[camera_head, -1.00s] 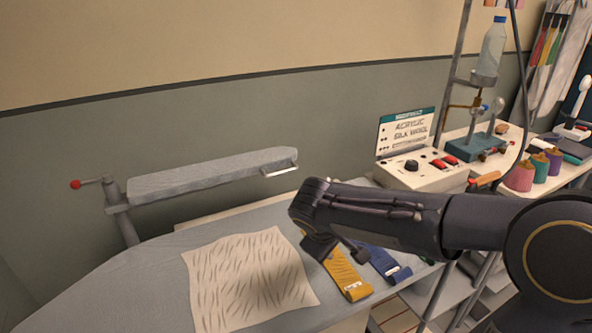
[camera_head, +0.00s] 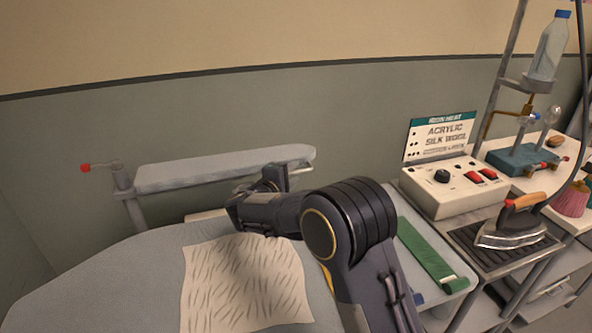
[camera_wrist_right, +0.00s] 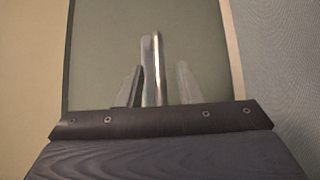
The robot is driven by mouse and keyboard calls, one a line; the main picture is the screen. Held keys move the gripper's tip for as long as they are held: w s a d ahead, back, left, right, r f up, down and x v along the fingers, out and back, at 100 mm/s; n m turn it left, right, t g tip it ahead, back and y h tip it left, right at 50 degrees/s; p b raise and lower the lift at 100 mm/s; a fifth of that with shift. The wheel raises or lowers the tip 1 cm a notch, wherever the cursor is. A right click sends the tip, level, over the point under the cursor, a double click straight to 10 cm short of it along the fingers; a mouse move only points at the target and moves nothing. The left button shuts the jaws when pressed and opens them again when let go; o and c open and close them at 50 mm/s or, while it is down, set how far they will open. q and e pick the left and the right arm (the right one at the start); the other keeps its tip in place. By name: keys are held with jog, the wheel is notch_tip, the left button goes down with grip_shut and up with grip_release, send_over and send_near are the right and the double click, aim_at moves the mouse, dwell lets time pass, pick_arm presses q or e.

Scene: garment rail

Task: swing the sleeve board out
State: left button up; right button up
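The grey padded sleeve board (camera_head: 220,168) lies along the wall behind the main ironing board (camera_head: 110,265). Its left end is on a metal post (camera_head: 122,180) with a red-knobbed lever (camera_head: 87,168). A small metal handle (camera_head: 301,169) shows at its right end. My right gripper (camera_head: 274,178) is at this end, in front of the handle. In the right wrist view a shiny metal bar (camera_wrist_right: 152,70), apparently the handle, stands between the fingers of the gripper (camera_wrist_right: 160,88). The fingers are apart, with a gap beside the right one. My left gripper is out of view.
A patterned cloth (camera_head: 245,285) lies on the main board, partly under my right arm. At the right are a control box (camera_head: 445,187), an iron (camera_head: 512,225) on its rest and a green strip (camera_head: 432,252). The wall stands close behind the sleeve board.

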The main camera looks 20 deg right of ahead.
jog(key=shift+x, duration=0.95)
grip_shut()
jog(key=shift+s, duration=0.1)
